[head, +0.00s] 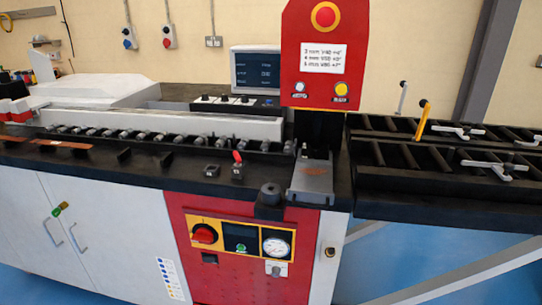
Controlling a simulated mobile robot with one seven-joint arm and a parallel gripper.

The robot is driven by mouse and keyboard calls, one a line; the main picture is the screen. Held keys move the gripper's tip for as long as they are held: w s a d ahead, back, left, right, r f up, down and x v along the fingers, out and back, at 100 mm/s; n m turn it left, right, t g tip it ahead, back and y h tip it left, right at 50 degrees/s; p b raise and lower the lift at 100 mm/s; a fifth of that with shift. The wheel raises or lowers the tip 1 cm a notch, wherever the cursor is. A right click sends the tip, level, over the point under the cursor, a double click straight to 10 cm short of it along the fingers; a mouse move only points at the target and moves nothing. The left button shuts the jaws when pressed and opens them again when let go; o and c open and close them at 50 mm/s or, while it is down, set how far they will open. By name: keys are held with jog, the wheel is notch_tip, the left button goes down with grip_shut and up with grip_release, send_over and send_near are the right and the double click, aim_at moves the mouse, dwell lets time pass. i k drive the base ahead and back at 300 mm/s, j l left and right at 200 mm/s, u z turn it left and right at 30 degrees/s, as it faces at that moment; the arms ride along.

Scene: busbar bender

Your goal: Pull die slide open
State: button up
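What looks like the die slide is a grey metal block (312,181) in the head view. It sits on the black machine top, just below the red control head (325,50), with a reddish-brown mark on its upper face. Its rear part runs into the dark gap under the head, so how far it is drawn out cannot be told. No separate handle on the block can be made out. My gripper is not in view.
A red-handled lever (238,166) stands on the black top, left of the block. A roller table (440,183) with white clamp handles extends right. The front panel (240,245) carries a red knob and gauge. Blue floor lies open below the roller table.

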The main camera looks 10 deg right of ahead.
aim_at(313, 181)
jog(key=l+z, duration=0.35)
jog(key=i+l+z, duration=0.15)
jog(key=z, duration=0.2)
jog(key=i+l+z, duration=0.15)
jog(key=z, duration=0.2)
jog(key=l, duration=0.1)
